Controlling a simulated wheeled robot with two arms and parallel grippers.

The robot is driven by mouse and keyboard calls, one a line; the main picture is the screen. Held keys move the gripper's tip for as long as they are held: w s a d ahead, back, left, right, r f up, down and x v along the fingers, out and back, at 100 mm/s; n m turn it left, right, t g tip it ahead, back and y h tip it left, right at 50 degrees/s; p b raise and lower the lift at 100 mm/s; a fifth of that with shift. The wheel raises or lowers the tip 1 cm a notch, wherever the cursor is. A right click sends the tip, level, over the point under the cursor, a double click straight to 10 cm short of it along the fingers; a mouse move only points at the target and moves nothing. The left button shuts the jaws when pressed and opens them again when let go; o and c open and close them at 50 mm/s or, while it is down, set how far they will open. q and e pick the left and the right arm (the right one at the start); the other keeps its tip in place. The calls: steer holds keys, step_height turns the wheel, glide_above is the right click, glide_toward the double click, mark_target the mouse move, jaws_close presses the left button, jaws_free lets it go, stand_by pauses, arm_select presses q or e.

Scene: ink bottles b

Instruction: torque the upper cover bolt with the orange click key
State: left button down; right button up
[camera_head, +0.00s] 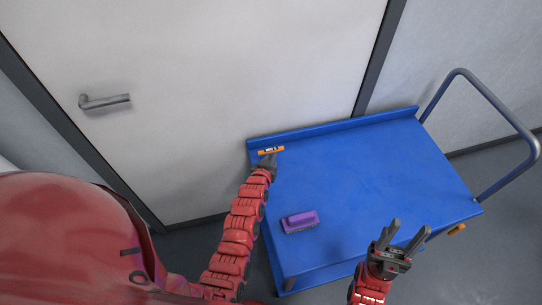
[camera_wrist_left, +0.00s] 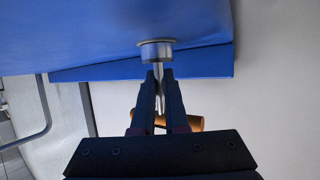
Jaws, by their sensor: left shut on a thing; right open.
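The orange click key (camera_head: 264,153) is at the far left corner of the blue cart, at my left gripper (camera_head: 268,159). In the left wrist view, my left gripper (camera_wrist_left: 159,78) is shut on the key's thin metal shaft, with the orange handle (camera_wrist_left: 193,123) partly hidden behind the fingers. A round metal piece (camera_wrist_left: 157,50) sits at the shaft's far end; I cannot tell whether it belongs to the key. My right gripper (camera_head: 402,236) is open and empty over the cart's near right edge. I see no upper cover bolt that I can make out.
The blue cart (camera_head: 370,165) has a raised back edge and a grey push handle (camera_head: 500,108) at right. A purple block-like object (camera_head: 300,221) lies near its front left. A small orange item (camera_head: 457,230) shows below the right edge. A white door (camera_head: 200,90) stands behind.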

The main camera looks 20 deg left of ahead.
mark_target(270, 154)
arm_select(q)
steer(key=shift+r, duration=0.45)
steer(key=shift+s+r+b, duration=0.25)
steer(key=shift+r+b, duration=0.1)
steer(key=shift+r, duration=0.25)
steer(key=shift+s+r+b, duration=0.2)
steer(key=shift+r+b, duration=0.15)
steer(key=shift+r, duration=0.2)
steer(key=s, duration=0.4)
steer(key=s+d+r+b, duration=0.1)
steer(key=s, duration=0.4)
steer(key=s+d+b, duration=0.1)
steer(key=s, duration=0.4)
steer(key=shift+d+r, duration=0.15)
steer(key=shift+r, duration=0.1)
steer(key=shift+s+r, duration=0.15)
steer(key=shift+s, duration=0.3)
